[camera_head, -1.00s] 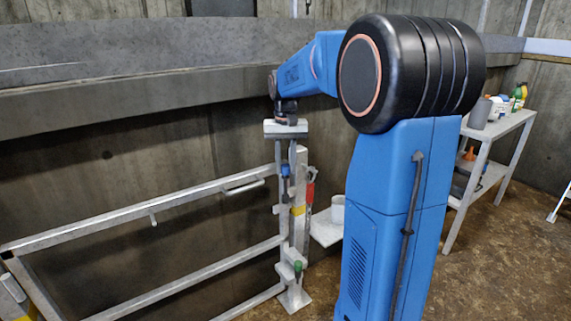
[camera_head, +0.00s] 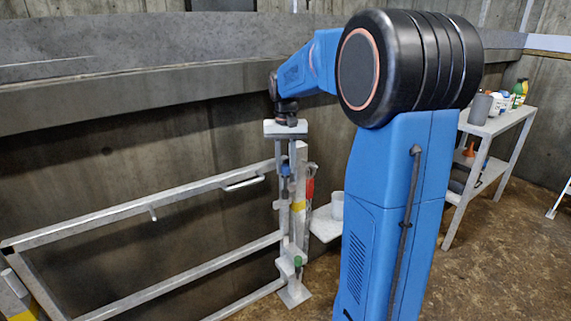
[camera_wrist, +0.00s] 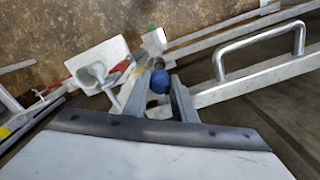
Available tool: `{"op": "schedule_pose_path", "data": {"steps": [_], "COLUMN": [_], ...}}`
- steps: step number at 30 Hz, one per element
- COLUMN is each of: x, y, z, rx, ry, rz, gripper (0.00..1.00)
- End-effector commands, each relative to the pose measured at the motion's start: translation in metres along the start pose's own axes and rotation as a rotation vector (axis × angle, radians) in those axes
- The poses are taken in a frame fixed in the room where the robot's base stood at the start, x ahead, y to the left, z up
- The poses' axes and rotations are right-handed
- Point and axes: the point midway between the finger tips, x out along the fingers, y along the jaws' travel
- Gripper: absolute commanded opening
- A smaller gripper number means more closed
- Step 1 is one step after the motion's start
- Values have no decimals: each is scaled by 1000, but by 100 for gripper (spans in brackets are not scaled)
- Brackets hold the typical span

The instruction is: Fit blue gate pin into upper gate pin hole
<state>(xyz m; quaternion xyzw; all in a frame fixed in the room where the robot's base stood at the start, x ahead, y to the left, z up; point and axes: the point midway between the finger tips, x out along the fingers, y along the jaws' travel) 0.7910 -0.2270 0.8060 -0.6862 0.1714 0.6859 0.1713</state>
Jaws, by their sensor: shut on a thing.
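My gripper (camera_head: 286,172) points straight down beside the gate post and is shut on the blue gate pin (camera_wrist: 160,81). Only the pin's blue top shows clearly, between the two fingers in the wrist view; it also shows in the head view (camera_head: 286,170). The pin is at about the height of the gate's top rail (camera_head: 150,202), at the post end. The grey gate post (camera_head: 299,230) stands just behind and right of the fingers. The upper gate pin hole is hidden below the pin and fingers. I cannot tell whether the pin's lower end is in it.
A green-topped pin (camera_head: 298,261) stands at the lower bracket. A red-handled lever (camera_head: 310,188) and a small shelf with a white cup (camera_head: 337,206) are close right of the post. A grab handle (camera_head: 243,183) is on the top rail. A concrete wall is behind.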

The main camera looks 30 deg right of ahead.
Motion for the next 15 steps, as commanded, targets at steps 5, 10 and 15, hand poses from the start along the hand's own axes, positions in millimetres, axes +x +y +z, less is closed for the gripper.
{"op": "schedule_pose_path", "data": {"steps": [5,10,15], "x": [3,6,9], "y": [0,0,0], "z": [0,0,0], "rx": [0,0,0], "ry": [-1,-1,-1], "rz": [0,0,0], "gripper": [3,3,3]}}
